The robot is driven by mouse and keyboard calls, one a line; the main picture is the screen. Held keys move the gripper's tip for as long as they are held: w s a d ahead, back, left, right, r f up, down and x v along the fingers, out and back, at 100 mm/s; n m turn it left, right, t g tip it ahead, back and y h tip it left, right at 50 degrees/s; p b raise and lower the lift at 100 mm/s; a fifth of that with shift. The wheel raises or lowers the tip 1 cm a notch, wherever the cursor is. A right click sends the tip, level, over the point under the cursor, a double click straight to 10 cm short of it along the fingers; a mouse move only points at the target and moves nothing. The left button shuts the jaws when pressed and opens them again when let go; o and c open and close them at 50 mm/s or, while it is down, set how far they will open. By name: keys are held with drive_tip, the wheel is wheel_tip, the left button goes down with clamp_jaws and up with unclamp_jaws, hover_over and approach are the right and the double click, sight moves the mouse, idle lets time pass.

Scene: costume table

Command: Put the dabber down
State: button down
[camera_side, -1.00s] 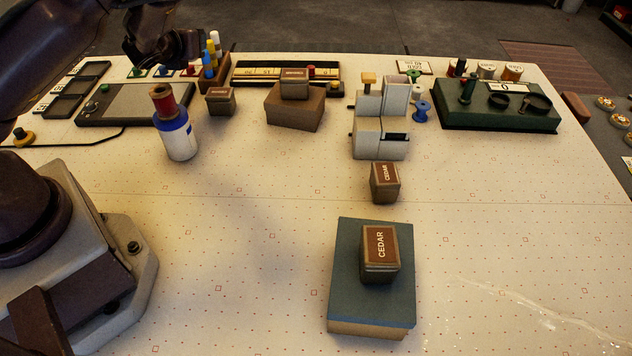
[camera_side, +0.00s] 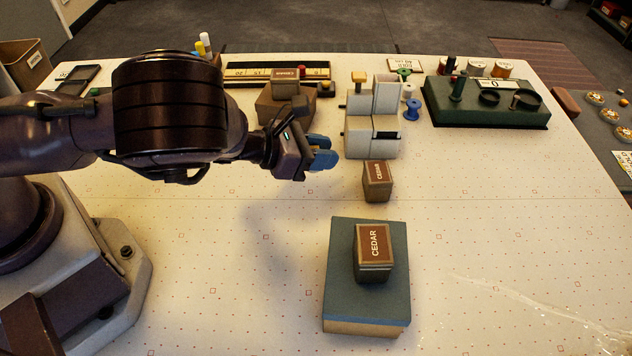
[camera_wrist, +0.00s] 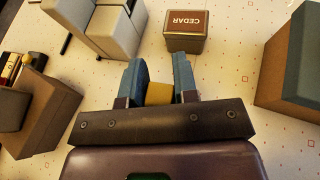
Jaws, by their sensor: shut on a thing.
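A yellow block-like piece, apparently the dabber (camera_wrist: 159,93), sits between my fingers in the wrist view; only a small part of it shows. My gripper (camera_wrist: 160,72) is shut on it, with a blue finger on each side. In the side view my gripper (camera_side: 322,152) hangs over the middle of the table, just left of the grey stepped block (camera_side: 372,140) and up-left of a small CEDAR block (camera_side: 377,182). The fingers hide the dabber there. What lies below its lower end is not visible.
A second CEDAR block (camera_side: 373,252) stands on a blue-topped box (camera_side: 340,302) in front. A brown box (camera_side: 268,108) bearing a block is behind my gripper. A green stand (camera_side: 480,105) is at the back right. The table's front right is clear.

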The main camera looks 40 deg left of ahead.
sight(321, 188)
drive_tip(key=shift+a+f, duration=0.1)
drive_tip(key=shift+f, duration=3)
drive_tip(key=shift+f, duration=0.1)
drive_tip(key=c, duration=0.9)
unclamp_jaws()
drive_tip(key=shift+o, duration=0.2)
